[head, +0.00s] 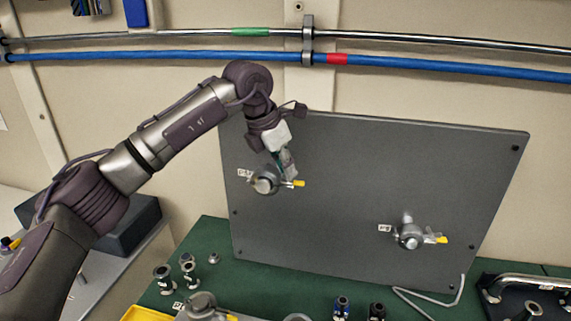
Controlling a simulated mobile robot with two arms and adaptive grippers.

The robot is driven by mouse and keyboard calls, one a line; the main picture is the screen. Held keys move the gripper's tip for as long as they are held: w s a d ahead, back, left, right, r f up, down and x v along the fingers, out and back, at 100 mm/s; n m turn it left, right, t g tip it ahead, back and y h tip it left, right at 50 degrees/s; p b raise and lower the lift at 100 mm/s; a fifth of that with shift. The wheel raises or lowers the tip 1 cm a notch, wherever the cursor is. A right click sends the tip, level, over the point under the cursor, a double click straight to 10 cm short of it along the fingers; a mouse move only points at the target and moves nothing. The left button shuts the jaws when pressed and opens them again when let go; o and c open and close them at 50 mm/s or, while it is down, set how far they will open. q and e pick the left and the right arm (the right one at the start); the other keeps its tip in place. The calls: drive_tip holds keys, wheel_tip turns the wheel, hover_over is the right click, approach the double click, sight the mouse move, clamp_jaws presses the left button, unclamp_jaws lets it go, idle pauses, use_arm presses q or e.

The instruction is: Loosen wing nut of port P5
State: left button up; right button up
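A grey upright panel (370,170) carries two metal clamped ports. The upper left port (266,181) has a small white label beside it and a yellow-tipped wing nut (299,183) on its right. The lower right port (410,236) also has a label and a yellow-tipped wing nut (441,239). The labels are too small to read, so I cannot tell which port is P5. My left gripper (288,168) points down at the upper left port, just above its wing nut. I cannot tell whether it touches the nut or how its fingers stand. My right gripper is not in view.
A green bench top (215,245) holds small metal fittings (187,266), another clamped fitting (200,306) and a bent metal rod (440,304). A dark tray (490,281) with a metal bar is at lower right. Blue and steel pipes (420,65) cross the wall above the panel.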

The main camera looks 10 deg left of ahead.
use_arm(q)
clamp_jaws()
drive_tip(key=shift+f+n+t+y+b, duration=0.15)
drive_tip(key=shift+n+t+y+b, duration=0.15)
drive_tip(key=shift+n+b, duration=0.9)
drive_tip(key=shift+s+d+n+t+y+b, duration=0.15)
drive_tip(key=shift+n+y+b, duration=0.35)
drive_tip(key=shift+n+b, duration=0.65)
drive_tip(key=shift+d+n+t+y+b, duration=0.15)
drive_tip(key=shift+n+y+b, duration=0.35)
drive_tip(key=shift+n+b, duration=0.65)
drive_tip(key=shift+n, duration=0.3)
